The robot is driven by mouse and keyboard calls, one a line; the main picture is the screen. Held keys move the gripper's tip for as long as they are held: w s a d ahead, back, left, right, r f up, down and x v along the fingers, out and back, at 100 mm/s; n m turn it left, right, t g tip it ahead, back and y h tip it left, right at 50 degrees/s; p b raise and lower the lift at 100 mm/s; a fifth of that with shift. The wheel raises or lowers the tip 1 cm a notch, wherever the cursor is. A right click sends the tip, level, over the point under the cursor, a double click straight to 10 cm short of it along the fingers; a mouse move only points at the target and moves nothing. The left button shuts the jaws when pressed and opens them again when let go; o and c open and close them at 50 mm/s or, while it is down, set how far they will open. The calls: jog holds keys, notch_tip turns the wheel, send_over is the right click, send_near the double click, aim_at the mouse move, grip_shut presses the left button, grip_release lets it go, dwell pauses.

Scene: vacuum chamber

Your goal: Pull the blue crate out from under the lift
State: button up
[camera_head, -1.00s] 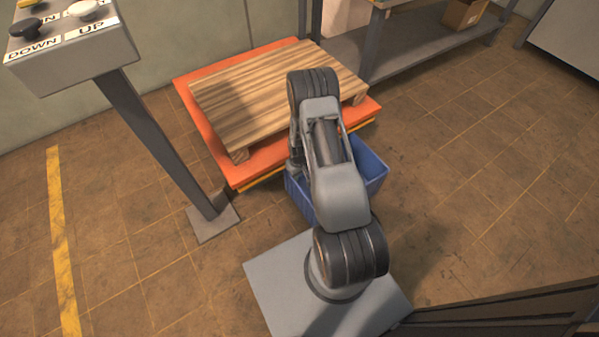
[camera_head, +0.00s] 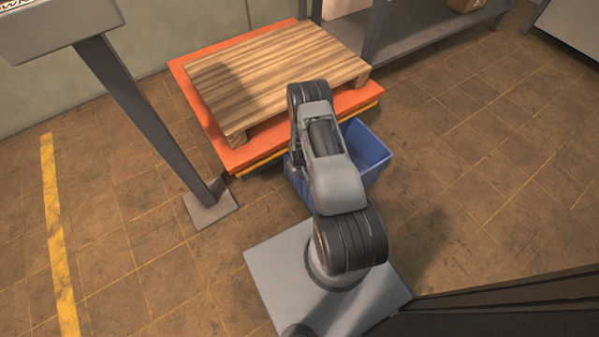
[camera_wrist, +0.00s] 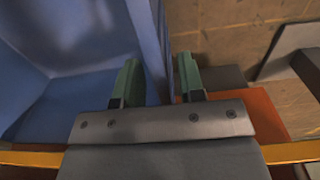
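The blue crate (camera_head: 370,150) stands on the floor at the front edge of the orange lift (camera_head: 205,115). Its far part is hidden by the lift deck, and my arm covers its middle. In the wrist view, the crate wall (camera_wrist: 148,35) runs up between the two green fingers of my gripper (camera_wrist: 160,78). One finger is on the inner side and one on the outer side, with narrow gaps seeming to show beside the rim. The gripper looks open around the wall. In the head view its fingers are mostly hidden by my arm.
A wooden pallet (camera_head: 275,75) lies on the lift. A control post (camera_head: 135,105) stands left of the lift, on a floor plate (camera_head: 211,210). A grey shelf (camera_head: 430,30) is behind. The floor right of the crate is clear.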

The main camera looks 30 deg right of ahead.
jog(key=shift+c, duration=0.3)
grip_shut()
dwell(1.2)
